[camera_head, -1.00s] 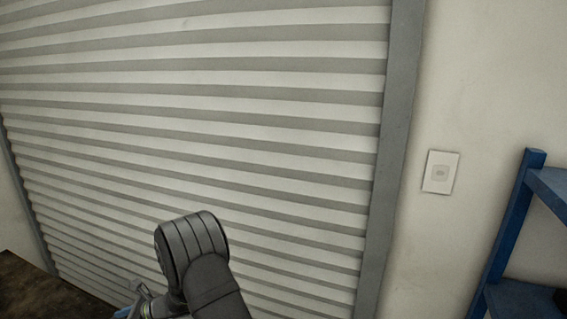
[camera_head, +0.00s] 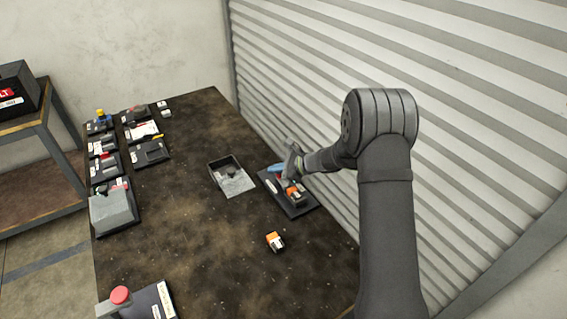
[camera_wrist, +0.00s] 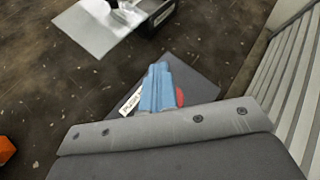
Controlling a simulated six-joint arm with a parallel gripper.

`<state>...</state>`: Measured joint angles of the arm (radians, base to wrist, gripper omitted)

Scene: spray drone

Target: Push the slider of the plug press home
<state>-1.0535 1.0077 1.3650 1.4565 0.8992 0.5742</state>
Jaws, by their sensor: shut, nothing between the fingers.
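The plug press appears to be the dark plate (camera_head: 300,208) near the shutter side of the table, with a white label on it. An orange and dark part (camera_head: 292,190) sits on it. In the wrist view the plate (camera_wrist: 200,78) lies just beyond my fingers, with a partly hidden label (camera_wrist: 131,103) and a bit of a red part (camera_wrist: 180,97). My gripper's blue fingers (camera_head: 275,168) are shut and empty, over or beside the plate; they also show in the wrist view (camera_wrist: 157,80). I cannot tell whether they touch the press. The slider is not clearly visible.
A loose orange block (camera_head: 275,241) lies in front. Several dark fixtures (camera_head: 150,151) line the table's left side, and a red-knobbed one (camera_head: 121,296) is at the front. The shutter (camera_head: 300,90) bounds the right side.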

